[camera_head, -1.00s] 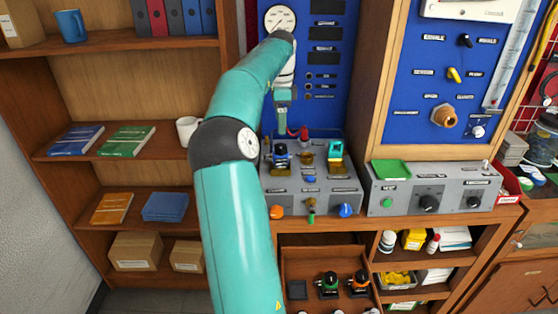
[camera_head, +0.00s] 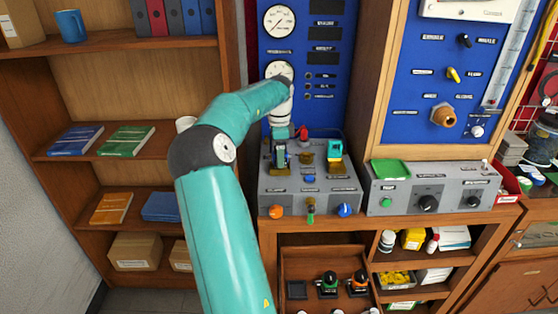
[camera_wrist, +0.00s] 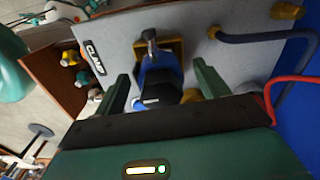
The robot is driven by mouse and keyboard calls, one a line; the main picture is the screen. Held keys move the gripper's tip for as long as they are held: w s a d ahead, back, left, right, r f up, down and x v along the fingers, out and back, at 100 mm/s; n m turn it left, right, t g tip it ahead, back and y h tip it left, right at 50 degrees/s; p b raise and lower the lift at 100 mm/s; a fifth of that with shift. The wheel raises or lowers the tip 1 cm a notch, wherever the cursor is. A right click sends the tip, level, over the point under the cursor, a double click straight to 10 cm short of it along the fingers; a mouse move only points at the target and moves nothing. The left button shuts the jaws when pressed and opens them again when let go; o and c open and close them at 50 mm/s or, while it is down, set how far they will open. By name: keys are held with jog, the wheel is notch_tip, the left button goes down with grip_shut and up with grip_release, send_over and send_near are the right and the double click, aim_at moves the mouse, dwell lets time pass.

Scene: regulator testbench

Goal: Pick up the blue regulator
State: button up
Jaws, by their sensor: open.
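The blue regulator (camera_wrist: 160,75) sits on a brass-coloured mount on the grey testbench panel (camera_wrist: 120,40), in the wrist view. It has a dark lower part and a metal fitting at its other end. My gripper (camera_wrist: 160,88) is open, with one green finger on each side of the regulator. I cannot tell whether either finger touches it. In the head view my gripper (camera_head: 279,155) is over the left mount of the grey test box (camera_head: 320,203) and mostly hides the regulator there.
A teal regulator (camera_head: 334,149) stands on the right mount of the same box. Red and blue hoses (camera_wrist: 295,80) run close to the gripper on the right in the wrist view. A drawer below holds a green regulator (camera_head: 328,284) and an orange regulator (camera_head: 359,282).

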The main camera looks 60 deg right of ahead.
jog(key=c, duration=1.4)
jog(key=shift+c, duration=0.3)
jog(key=shift+r, duration=0.2)
